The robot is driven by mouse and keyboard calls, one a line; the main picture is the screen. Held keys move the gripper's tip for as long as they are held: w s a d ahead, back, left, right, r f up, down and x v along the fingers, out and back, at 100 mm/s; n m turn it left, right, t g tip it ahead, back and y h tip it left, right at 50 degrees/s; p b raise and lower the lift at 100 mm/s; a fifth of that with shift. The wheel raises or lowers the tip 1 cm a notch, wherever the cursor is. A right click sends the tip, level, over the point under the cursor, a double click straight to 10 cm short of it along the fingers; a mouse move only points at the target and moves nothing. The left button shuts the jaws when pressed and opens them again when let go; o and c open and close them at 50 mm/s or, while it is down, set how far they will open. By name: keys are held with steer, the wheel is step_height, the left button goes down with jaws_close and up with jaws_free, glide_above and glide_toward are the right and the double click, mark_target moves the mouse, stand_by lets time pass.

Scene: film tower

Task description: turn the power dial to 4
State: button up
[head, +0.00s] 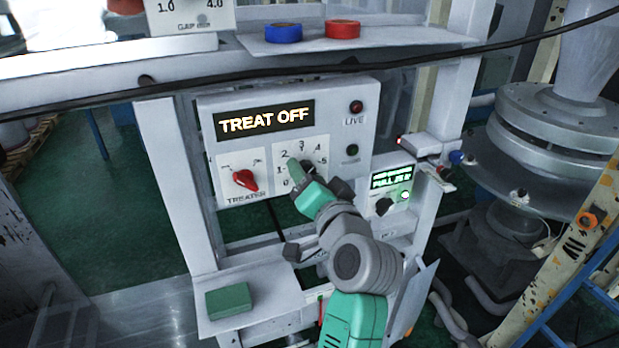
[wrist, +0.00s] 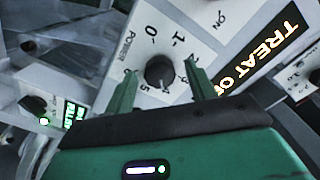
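The power dial (wrist: 160,71) is a dark round knob on a white plate marked POWER, with 0, 1 and 5 readable around it in the wrist view. My gripper (wrist: 161,69) is open, with one green finger on each side of the dial and visible gaps between fingers and knob. Which number the dial points to cannot be told.
The panel's display (head: 265,120) reads TREAT OFF. A red treater switch (head: 245,179) sits left of the dial plate. A red LIVE lamp (head: 356,107) is at upper right. A smaller box with a green screen (head: 391,178) and dark knob (head: 384,206) stands right of my gripper.

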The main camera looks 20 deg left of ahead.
steer(key=shift+f, duration=0.1)
steer(key=b+v, duration=0.2)
steer(key=v, duration=0.5)
steer(key=shift+s+d, duration=0.25)
steer(key=shift+s, duration=0.05)
steer(key=s+d+r+t+h+p, duration=0.1)
steer(key=s+d+r+t+h, duration=0.4)
steer(key=s+r, duration=0.4)
steer(key=s+d+r+t+h+p, duration=0.2)
steer(key=s+d+r+t+h, duration=0.4)
steer(key=s+d+r, duration=0.3)
step_height(320, 180, up, 4)
steer(key=shift+s+n+t+h+p, duration=0.3)
steer(key=shift+s+h, duration=0.2)
steer(key=shift+s, duration=0.3)
stand_by(0.3)
